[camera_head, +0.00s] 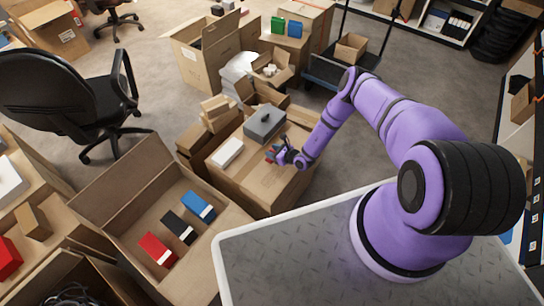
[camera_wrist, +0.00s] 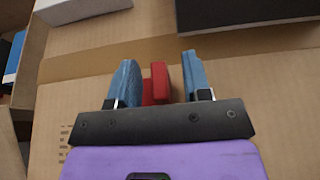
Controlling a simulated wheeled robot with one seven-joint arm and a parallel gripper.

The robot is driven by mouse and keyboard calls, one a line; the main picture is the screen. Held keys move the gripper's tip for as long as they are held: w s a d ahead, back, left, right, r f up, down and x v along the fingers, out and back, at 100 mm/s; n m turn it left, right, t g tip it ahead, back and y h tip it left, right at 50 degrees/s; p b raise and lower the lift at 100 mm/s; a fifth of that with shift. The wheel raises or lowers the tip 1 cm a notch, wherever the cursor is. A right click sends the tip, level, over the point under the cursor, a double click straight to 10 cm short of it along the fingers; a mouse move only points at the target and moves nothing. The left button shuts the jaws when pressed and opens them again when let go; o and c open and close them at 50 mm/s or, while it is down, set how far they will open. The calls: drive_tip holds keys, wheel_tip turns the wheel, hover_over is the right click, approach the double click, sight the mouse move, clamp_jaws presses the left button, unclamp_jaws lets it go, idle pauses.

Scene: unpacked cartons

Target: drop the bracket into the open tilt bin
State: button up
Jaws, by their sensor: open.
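My gripper (camera_head: 280,154) reaches down over a closed brown carton (camera_head: 265,185). In the wrist view its two blue fingers (camera_wrist: 158,82) stand apart. A small red piece (camera_wrist: 160,80), probably the bracket, shows between them, close to the left finger with a gap to the right one. Its lower part is hidden behind the gripper's dark plate, and I cannot tell whether it touches a finger. A grey box (camera_head: 265,122) with a dark knob on top sits on the same carton, behind my gripper. I cannot make out for certain which thing is the open tilt bin.
A white box (camera_head: 228,152) lies on the carton, left of my gripper. An open carton (camera_head: 120,205) at the left holds red (camera_head: 157,249), black (camera_head: 178,226) and blue (camera_head: 198,205) items. An office chair (camera_head: 75,95) stands behind it. The carton's front top is clear.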

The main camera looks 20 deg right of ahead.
clamp_jaws()
